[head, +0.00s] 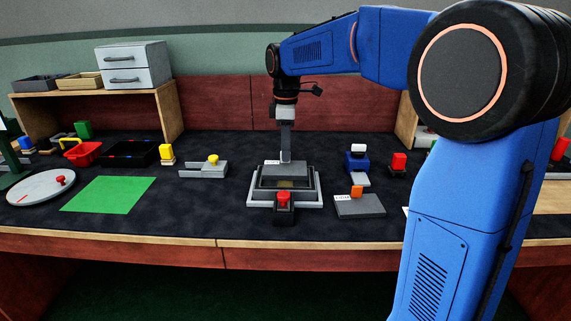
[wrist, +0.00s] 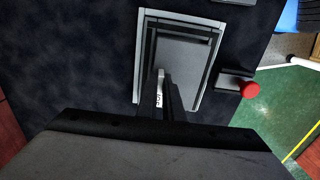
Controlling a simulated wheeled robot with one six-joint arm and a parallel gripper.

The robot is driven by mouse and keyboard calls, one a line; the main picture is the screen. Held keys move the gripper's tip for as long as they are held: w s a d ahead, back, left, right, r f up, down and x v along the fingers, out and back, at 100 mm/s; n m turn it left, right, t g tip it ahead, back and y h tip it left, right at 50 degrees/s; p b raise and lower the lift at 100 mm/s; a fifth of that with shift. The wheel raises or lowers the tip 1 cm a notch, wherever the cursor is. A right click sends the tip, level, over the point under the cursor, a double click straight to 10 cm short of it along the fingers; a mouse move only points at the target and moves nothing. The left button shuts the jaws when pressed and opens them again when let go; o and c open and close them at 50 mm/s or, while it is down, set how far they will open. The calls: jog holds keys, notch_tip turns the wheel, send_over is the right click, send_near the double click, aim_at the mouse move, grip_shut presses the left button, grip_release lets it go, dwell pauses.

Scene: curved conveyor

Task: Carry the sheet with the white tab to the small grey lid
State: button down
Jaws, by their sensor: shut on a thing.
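My gripper (head: 286,158) points straight down over the pale grey frame (head: 314,200) in the middle of the table. It is shut on the grey sheet with the white tab (head: 271,163), just above or within the frame; I cannot tell if they touch. In the wrist view the white tab (wrist: 160,88) shows by my fingers (wrist: 168,98), with a grey plate surface (wrist: 185,55) beyond, inside the pale frame (wrist: 139,60). A small grey lid (head: 362,208) with an orange knob and a white label lies flat on the table, right of the frame.
A red-knobbed dark block (head: 283,212) stands at the frame's front. A blue block with a white top (head: 357,160) and a red button (head: 398,162) stand behind the lid. Left are a yellow-knobbed grey block (head: 205,169), a green mat (head: 108,194) and a round plate (head: 38,188).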

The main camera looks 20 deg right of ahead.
aim_at(285, 164)
jog(key=shift+f, duration=2.05)
jog(key=shift+f, duration=0.1)
jog(key=c, duration=1.9)
grip_release()
